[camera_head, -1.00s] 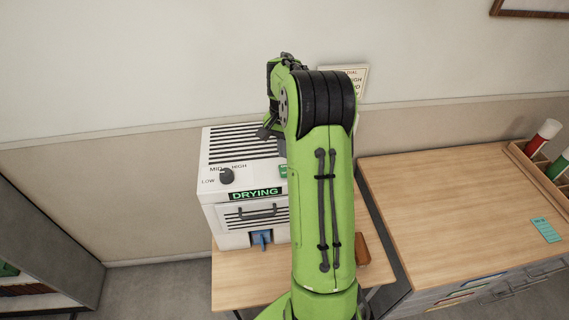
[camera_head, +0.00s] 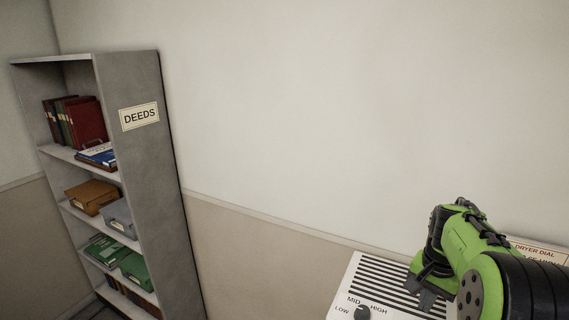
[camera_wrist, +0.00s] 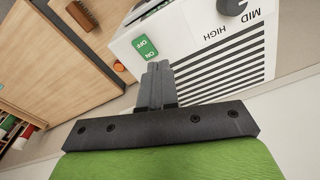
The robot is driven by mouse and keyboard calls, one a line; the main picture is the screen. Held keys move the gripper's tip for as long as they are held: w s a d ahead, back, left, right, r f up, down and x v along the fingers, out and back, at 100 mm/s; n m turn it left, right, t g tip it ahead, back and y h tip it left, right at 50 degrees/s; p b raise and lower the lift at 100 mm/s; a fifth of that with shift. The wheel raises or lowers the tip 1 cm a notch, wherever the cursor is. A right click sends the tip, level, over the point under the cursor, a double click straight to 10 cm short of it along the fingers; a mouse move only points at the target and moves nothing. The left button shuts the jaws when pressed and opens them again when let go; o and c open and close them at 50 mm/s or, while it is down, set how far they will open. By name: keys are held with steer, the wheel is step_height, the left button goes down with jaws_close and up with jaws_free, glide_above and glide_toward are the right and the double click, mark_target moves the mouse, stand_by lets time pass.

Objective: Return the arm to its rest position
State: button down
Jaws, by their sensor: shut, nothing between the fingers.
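My green and black arm (camera_head: 478,262) is bent at the lower right of the head view. My gripper (camera_head: 428,290) is over the vented top of the white dryer (camera_head: 345,290). In the wrist view the two fingers of my gripper (camera_wrist: 156,85) are together with nothing between them. The dryer (camera_wrist: 200,62) lies beyond them, with its green on/off switch (camera_wrist: 145,47) just past the fingertips. Its dark dial (camera_head: 362,313), marked low, mid and high, shows at the bottom edge. Most of my arm is out of the head view.
A grey shelf marked DEEDS (camera_head: 140,180) stands at the left with books and boxes. A wooden top (camera_wrist: 60,60) with a brown brush-like thing (camera_wrist: 82,15) lies beside the dryer. The wall between shelf and dryer is bare.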

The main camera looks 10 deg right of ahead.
steer(key=s+a+r+n+t+h+b, duration=0.1)
steer(key=s+a+r+n+b, duration=0.15)
steer(key=s+a, duration=0.35)
steer(key=s+a+r+n+t+b, duration=0.1)
steer(key=s+a+n+t, duration=0.15)
steer(key=a, duration=0.65)
steer(key=s+a+f+n+b, duration=0.1)
steer(key=s+a+f+n, duration=0.1)
steer(key=s, duration=0.3)
steer(key=s+a+f+n+t+y+b, duration=0.1)
steer(key=s+a+f+n, duration=0.1)
steer(key=s, duration=0.4)
steer(key=shift+a+f+n+y+b, duration=0.2)
steer(key=shift+a+n+y+b, duration=0.15)
steer(key=shift+a+n, duration=0.7)
steer(key=shift+s+a+t, duration=0.1)
steer(key=shift+s+t, duration=0.05)
steer(key=shift+t, duration=0.1)
